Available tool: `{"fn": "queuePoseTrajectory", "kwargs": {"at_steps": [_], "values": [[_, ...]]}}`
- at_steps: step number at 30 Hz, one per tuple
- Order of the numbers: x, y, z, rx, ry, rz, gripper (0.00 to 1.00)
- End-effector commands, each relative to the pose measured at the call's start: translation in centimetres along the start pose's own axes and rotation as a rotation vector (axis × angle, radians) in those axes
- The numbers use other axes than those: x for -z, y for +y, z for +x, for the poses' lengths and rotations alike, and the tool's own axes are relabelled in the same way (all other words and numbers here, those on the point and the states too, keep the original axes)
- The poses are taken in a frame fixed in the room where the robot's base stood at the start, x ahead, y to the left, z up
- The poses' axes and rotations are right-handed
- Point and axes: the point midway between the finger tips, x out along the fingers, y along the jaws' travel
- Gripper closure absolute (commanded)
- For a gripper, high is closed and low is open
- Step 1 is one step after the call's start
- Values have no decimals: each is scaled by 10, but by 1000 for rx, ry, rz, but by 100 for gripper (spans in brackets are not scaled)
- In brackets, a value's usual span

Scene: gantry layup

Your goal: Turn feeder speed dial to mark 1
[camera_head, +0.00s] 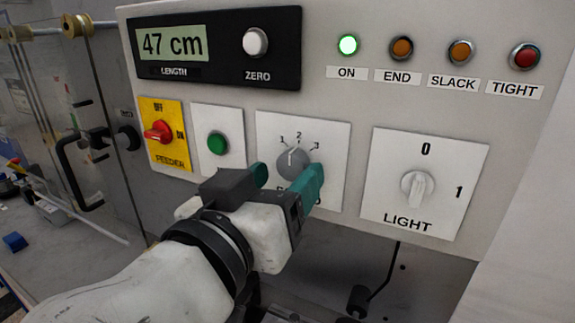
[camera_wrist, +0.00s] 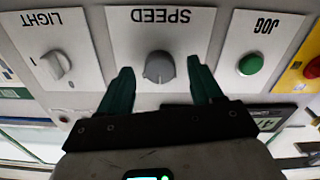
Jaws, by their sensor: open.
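The grey feeder speed dial (camera_head: 293,164) sits on a white plate with marks 1, 2 and 3 above it. Its pale pointer line aims up and slightly left, around marks 1 and 2; I cannot tell exactly where. The plate's lower label is partly hidden by my gripper. My gripper (camera_head: 288,171) is open in front of the plate, one teal finger to each side of the dial. In the wrist view the dial (camera_wrist: 158,68) shows upside down between the fingers (camera_wrist: 160,64), with gaps on both sides and no visible contact.
Left of the dial are a green button (camera_head: 217,144) and the red feeder switch (camera_head: 158,131) on yellow. To the right is the light knob (camera_head: 418,189). Above are a display reading 47 cm (camera_head: 172,44) and several lamps, the green ON lamp (camera_head: 348,45) lit.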

Motion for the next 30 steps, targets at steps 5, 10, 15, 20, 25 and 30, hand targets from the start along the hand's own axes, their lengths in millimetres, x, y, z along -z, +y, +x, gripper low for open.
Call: {"fn": "queuePoseTrajectory", "kwargs": {"at_steps": [5, 10, 15, 20, 25, 30], "values": [[0, 0, 10, 1, -1, 0, 35], [-1, 0, 11, 1, -1, 0, 35], [-1, 0, 11, 1, -1, 0, 42], [-1, 0, 11, 1, -1, 0, 57], [-1, 0, 11, 1, -1, 0, 73], [-1, 0, 11, 1, -1, 0, 89]]}}
